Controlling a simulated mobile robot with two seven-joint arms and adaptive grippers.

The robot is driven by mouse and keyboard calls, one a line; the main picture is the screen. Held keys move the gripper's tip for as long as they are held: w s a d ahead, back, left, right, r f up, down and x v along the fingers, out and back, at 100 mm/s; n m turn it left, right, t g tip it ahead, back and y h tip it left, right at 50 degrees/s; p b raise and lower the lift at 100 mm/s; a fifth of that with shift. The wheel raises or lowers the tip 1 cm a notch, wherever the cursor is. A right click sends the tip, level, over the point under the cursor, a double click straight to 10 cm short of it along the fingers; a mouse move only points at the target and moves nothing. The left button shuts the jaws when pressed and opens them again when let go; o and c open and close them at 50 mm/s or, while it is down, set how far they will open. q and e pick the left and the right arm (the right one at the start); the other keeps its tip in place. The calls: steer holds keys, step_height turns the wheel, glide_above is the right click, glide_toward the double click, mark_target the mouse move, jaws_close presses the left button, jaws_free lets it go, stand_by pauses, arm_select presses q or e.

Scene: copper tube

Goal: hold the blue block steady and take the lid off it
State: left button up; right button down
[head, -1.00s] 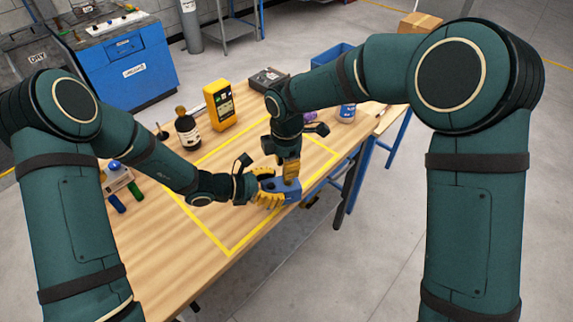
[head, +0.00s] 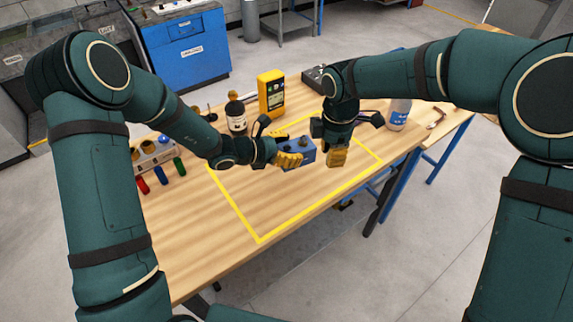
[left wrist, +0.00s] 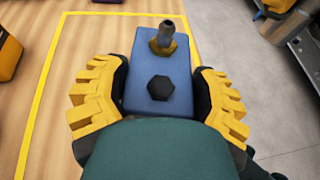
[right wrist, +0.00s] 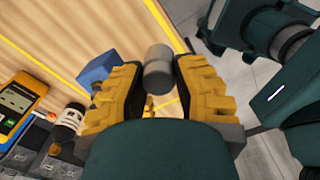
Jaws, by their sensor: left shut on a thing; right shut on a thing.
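The blue block (head: 298,152) is near the far edge of the yellow taped area; it also shows in the left wrist view (left wrist: 181,88). My left gripper (head: 290,159) is shut around its sides. On its top are a brass hex fitting with a short grey stub (left wrist: 163,40) and a black hex bolt (left wrist: 159,88). My right gripper (head: 337,158) is beside the block, to its right and apart from it. It is shut on a grey cylinder, apparently the lid (right wrist: 158,70). The block also shows beyond its fingers in the right wrist view (right wrist: 97,72).
A yellow meter (head: 271,94), a dark bottle (head: 236,116) and a white-and-blue bottle (head: 398,114) stand behind on the wooden table (head: 205,240). Coloured tubes (head: 161,175) lie at the left. The front of the taped area is clear.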

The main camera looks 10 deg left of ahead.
arm_select(q)
steer(key=w+a+r+n+t+y, duration=0.1)
steer(key=w+a+r+n+t, duration=0.15)
steer(key=a, duration=0.25)
arm_select(e)
steer(key=shift+f, duration=0.1)
arm_select(q)
steer(key=shift+m+g, duration=0.25)
steer(key=shift+g, duration=0.1)
steer(key=f, duration=0.3)
steer(key=f+b, duration=0.1)
steer(key=f, duration=0.5)
steer(key=shift+w+d+f, duration=0.1)
steer(key=shift+w+f, duration=0.2)
arm_select(e)
steer(key=shift+f, duration=0.65)
arm_select(q)
steer(key=shift+s, duration=0.1)
steer(key=shift+f+b, duration=0.1)
steer(key=shift+b, duration=0.3)
arm_select(e)
steer(key=shift+f, duration=0.15)
arm_select(q)
steer(key=o, duration=1)
steer(key=shift+f, duration=0.1)
steer(key=o, duration=0.4)
steer(key=shift+c, duration=0.2)
